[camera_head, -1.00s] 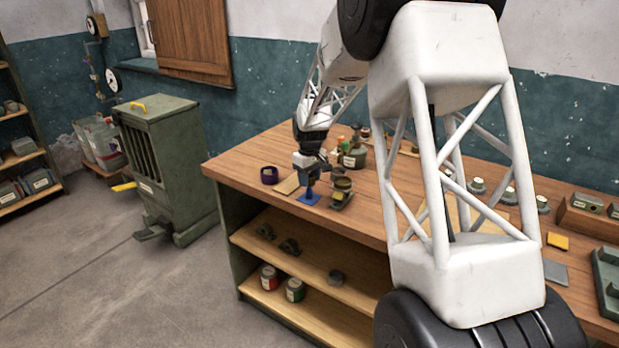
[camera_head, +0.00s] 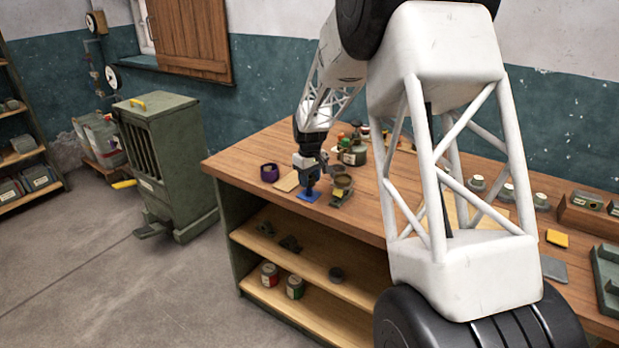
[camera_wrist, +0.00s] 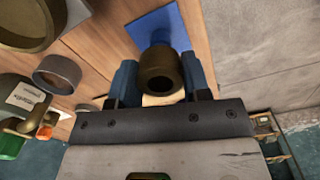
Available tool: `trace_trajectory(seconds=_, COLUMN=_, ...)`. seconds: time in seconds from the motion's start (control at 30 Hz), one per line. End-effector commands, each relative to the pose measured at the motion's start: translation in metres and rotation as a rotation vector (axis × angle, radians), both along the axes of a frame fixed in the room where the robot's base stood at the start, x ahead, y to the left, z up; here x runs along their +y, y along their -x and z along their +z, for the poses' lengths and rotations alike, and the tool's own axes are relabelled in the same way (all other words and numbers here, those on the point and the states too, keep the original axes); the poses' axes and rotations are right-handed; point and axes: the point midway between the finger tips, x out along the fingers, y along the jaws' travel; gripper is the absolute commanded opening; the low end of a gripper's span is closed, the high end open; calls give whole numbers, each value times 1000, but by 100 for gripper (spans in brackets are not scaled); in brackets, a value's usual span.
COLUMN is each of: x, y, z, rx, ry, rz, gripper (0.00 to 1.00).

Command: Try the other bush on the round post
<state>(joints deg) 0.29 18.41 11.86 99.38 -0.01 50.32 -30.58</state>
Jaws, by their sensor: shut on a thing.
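A bronze-brown bush (camera_wrist: 160,72) sits between the two blue fingers of my gripper (camera_wrist: 160,84) in the wrist view. The gripper is shut on it. A blue round post (camera_wrist: 157,38) on a square blue base (camera_wrist: 176,22) shows directly beyond the bush. I cannot tell whether the bush is around the post or only at its top. In the head view my gripper (camera_head: 308,178) is over the blue base (camera_head: 309,195) near the front edge of the bench, and the bush is too small to make out there.
A purple ring (camera_head: 269,172) lies to the left.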

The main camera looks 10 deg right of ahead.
Motion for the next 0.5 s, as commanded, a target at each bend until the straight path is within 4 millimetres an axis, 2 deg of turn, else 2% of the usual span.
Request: trace_trajectory(seconds=0.5, x=0, y=0, z=-7, rx=0, ry=0, rz=0, gripper=15)
